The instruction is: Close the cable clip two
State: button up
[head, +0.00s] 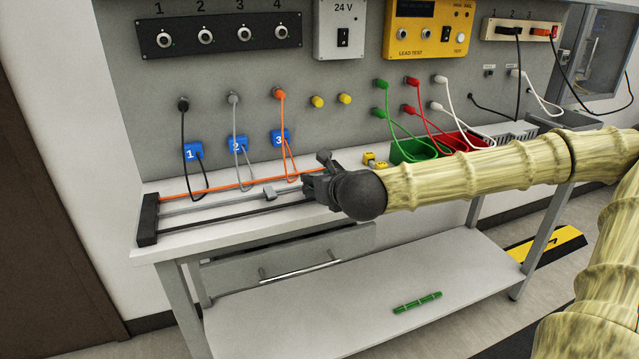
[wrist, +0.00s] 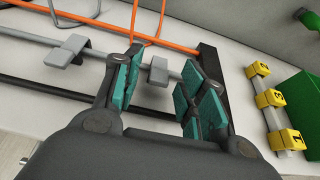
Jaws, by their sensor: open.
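A blue block marked 2 (head: 237,143) is on the back panel, with a grey cable running down over it. Whether it is open or shut is too small to tell. On the bench, a grey line (head: 220,203) runs between an orange and a black one and carries a grey tab (head: 269,192), also seen in the wrist view (wrist: 68,50). My gripper (head: 317,182) is low over the right end of these lines. In the wrist view it is open (wrist: 160,82), with a second grey tab (wrist: 157,70) between its teal pads. Contact cannot be told.
Blue blocks 1 (head: 193,152) and 3 (head: 279,138) flank block 2. Black end bars (head: 148,220) hold the lines. Yellow numbered blocks (wrist: 270,98) and a green bin (head: 405,153) stand to the right. The bench front edge is clear.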

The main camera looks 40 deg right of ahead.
notch_tip(320, 180, up, 10)
jog(key=shift+f, duration=0.15)
dwell(0.4)
